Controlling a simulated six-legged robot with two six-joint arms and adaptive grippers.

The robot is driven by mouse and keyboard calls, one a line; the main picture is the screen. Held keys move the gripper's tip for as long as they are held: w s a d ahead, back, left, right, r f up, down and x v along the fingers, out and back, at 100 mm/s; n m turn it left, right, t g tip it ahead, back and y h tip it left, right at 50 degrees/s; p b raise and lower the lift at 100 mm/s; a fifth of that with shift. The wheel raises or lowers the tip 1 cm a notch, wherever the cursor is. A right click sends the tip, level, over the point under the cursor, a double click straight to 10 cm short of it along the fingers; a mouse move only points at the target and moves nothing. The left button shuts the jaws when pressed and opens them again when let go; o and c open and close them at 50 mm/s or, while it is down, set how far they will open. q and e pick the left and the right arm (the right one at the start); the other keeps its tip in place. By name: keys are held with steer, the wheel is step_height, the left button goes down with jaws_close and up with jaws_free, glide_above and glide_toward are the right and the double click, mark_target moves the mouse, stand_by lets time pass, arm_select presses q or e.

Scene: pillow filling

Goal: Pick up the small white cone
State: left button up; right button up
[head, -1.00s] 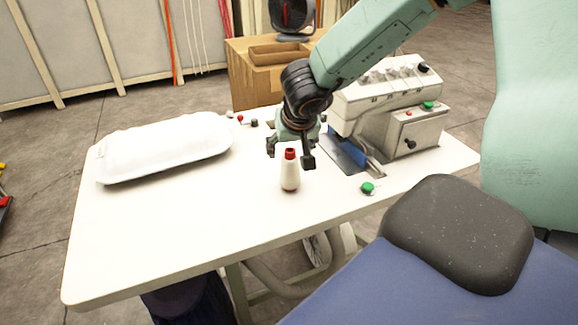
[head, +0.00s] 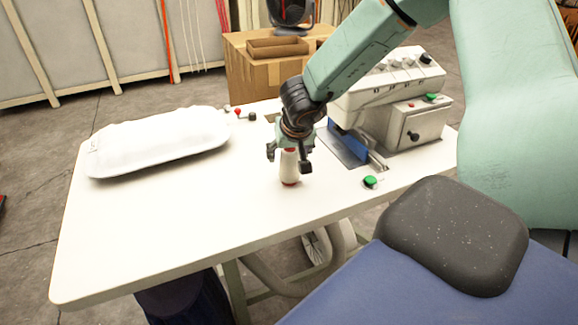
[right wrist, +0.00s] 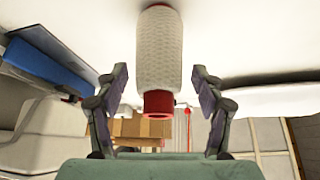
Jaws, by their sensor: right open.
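The small white cone (head: 289,170) stands upright on the white table, with red at its base and top. In the right wrist view the cone (right wrist: 159,50) shows a ribbed white body with a red end, between the two fingers. My right gripper (head: 288,161) is around the upper part of the cone, coming from above and behind. The right wrist view shows the right gripper (right wrist: 158,97) open, with a gap between each finger and the cone. The gripper hides the cone's top in the head view. My left gripper is not in view.
The white table (head: 160,230) has free room left of and in front of the cone. A white pillow (head: 158,142) lies at the back left. A sewing machine (head: 385,85) stands close on the right, with a green button (head: 370,181). A cardboard box (head: 255,75) stands behind.

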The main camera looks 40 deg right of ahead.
steer(key=shift+c, duration=1.3)
steer(key=shift+s+r, duration=0.15)
steer(key=shift+s, duration=0.15)
steer(key=c, duration=0.4)
steer(key=shift+w+a, duration=0.1)
steer(key=shift+w, duration=0.1)
steer(key=c, duration=0.7)
steer(key=shift+o, duration=0.2)
steer(key=shift+s, duration=0.1)
step_height(320, 180, up, 10)
steer(key=p, duration=0.5)
